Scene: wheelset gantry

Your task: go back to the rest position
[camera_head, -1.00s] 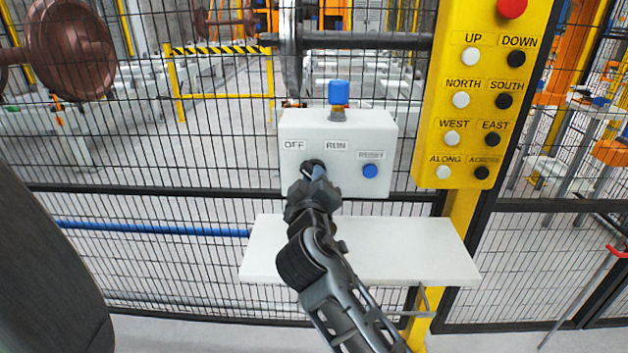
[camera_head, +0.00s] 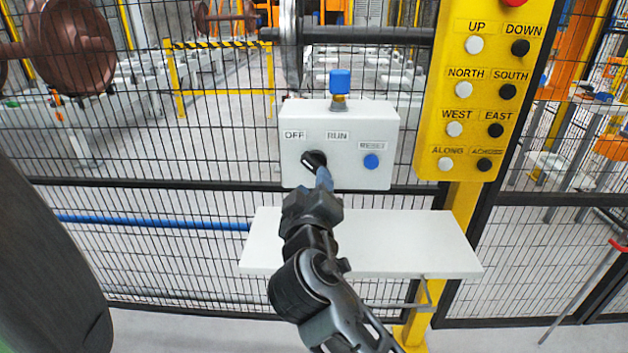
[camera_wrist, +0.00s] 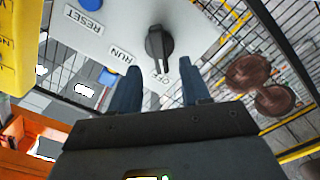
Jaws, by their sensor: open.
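My gripper (camera_head: 324,180) is open and empty, just in front of and below the black rotary knob (camera_head: 314,160) on a white control box (camera_head: 350,120). In the wrist view the two blue-grey fingers (camera_wrist: 161,78) are spread apart, and the knob (camera_wrist: 158,45) is beyond their tips, apart from them. The knob's bar appears turned towards the OFF label. The box also carries a RUN label, a blue RESET button (camera_head: 371,161) and a blue-capped lamp (camera_head: 340,84) on top.
A white shelf (camera_head: 400,245) sticks out below the box, behind my arm. A yellow button panel (camera_head: 481,100) stands at the right. Black mesh fence (camera_head: 150,160) runs behind, with wheelsets (camera_head: 72,45) beyond it.

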